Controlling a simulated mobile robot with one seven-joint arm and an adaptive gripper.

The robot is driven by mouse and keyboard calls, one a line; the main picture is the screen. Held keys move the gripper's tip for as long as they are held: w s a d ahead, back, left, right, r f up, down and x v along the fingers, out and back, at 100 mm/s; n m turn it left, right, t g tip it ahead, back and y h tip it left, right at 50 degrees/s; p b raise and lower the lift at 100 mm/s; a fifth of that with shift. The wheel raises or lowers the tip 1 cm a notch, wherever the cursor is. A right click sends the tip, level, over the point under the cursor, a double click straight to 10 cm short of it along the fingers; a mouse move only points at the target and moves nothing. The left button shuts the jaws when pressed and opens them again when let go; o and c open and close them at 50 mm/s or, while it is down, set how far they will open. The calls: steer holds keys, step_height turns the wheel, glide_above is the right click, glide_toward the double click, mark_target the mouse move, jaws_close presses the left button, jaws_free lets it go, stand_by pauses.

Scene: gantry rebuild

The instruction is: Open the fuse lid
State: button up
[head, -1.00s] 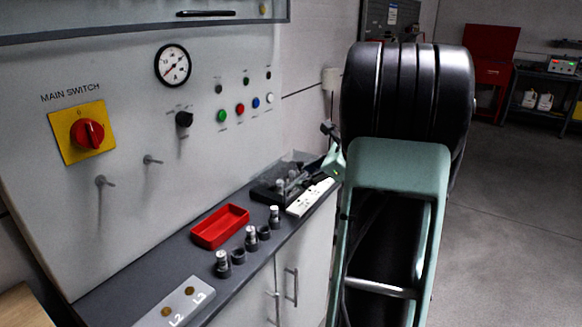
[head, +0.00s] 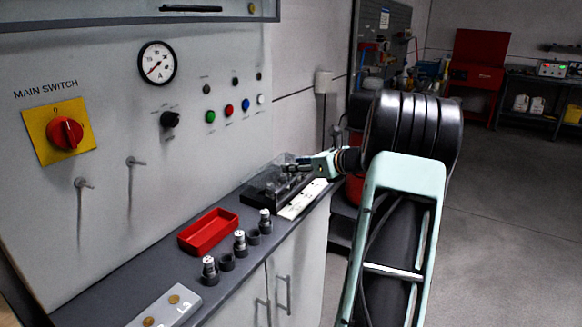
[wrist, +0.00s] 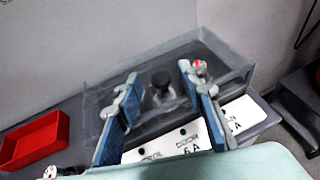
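The fuse lid (head: 280,161) is a clear, see-through cover on the dark fuse box at the back end of the counter. In the wrist view the clear lid (wrist: 101,71) spreads across the middle, with a dark round knob (wrist: 162,82) on it. My gripper (wrist: 160,76) is open, its two blue-padded fingers on either side of the knob with gaps to it. Whether the fingers are level with the knob I cannot tell. In the head view my gripper (head: 312,167) is small and reaches over the lid from the right. The lid looks shut.
A red tray (head: 209,232) and several fuses in dark holders stand nearer on the counter. White label plates (head: 302,199) lie along the box's front. The grey panel with main switch (head: 58,131) and gauge (head: 158,62) rises behind. Floor to the right is clear.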

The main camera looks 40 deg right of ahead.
mark_target(281, 172)
steer(key=shift+x, duration=1.3)
jaws_close()
